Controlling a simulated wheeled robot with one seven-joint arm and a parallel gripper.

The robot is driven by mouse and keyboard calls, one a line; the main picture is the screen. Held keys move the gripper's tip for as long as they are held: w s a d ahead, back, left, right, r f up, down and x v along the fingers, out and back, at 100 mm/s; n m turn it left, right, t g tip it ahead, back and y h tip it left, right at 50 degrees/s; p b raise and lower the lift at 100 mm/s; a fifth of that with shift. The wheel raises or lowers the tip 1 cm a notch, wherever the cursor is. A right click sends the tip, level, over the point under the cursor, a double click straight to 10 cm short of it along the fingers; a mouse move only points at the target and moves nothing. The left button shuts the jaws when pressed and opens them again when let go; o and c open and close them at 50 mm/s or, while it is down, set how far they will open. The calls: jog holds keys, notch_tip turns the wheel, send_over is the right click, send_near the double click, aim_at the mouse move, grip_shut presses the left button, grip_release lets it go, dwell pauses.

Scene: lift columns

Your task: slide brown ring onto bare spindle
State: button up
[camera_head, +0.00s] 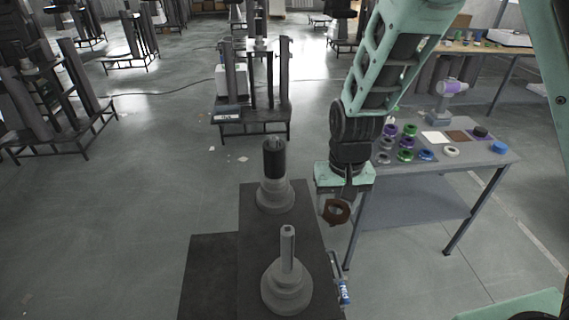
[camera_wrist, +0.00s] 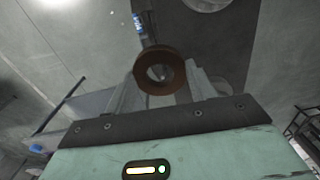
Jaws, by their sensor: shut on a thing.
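The brown ring (camera_head: 328,214) is pinched between the fingertips of my gripper (camera_head: 337,203), in the air right of the dark platform. It also shows in the wrist view (camera_wrist: 142,74), with its hole facing that camera, between the fingers (camera_wrist: 160,85). The bare spindle (camera_head: 288,248) stands upright on a stepped grey round base at the platform's front, lower and left of my gripper. Behind it, another stepped base (camera_head: 274,195) carries a post with a black sleeve (camera_head: 274,160). The ring is apart from both.
A grey table (camera_head: 470,150) at right holds several purple, green, blue and white rings. The dark platform (camera_head: 215,275) bears both columns; a small blue-and-white can-like item (camera_head: 343,291) is at its right edge. A black rack (camera_head: 250,125) stands behind. Open floor lies left.

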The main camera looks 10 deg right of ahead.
jog(key=shift+m, duration=0.5)
jog(key=s+a+r+p, duration=0.2)
jog(key=a+r, duration=0.2)
jog(key=s+a+r+p, duration=0.1)
jog(key=s+a+r, duration=0.2)
jog(key=a+r, duration=0.1)
jog(key=s+a+r+p, duration=0.2)
jog(key=s+a+r, duration=0.1)
jog(key=r, duration=0.3)
jog(key=shift+s+a+p, duration=0.2)
jog(key=shift+a+p, duration=0.1)
jog(key=shift+a, duration=0.3)
notch_tip(320, 180, down, 4)
jog(key=b, duration=0.3)
jog(key=shift+r+b, duration=0.1)
jog(key=shift+b, duration=0.2)
jog(key=shift+f, duration=0.6)
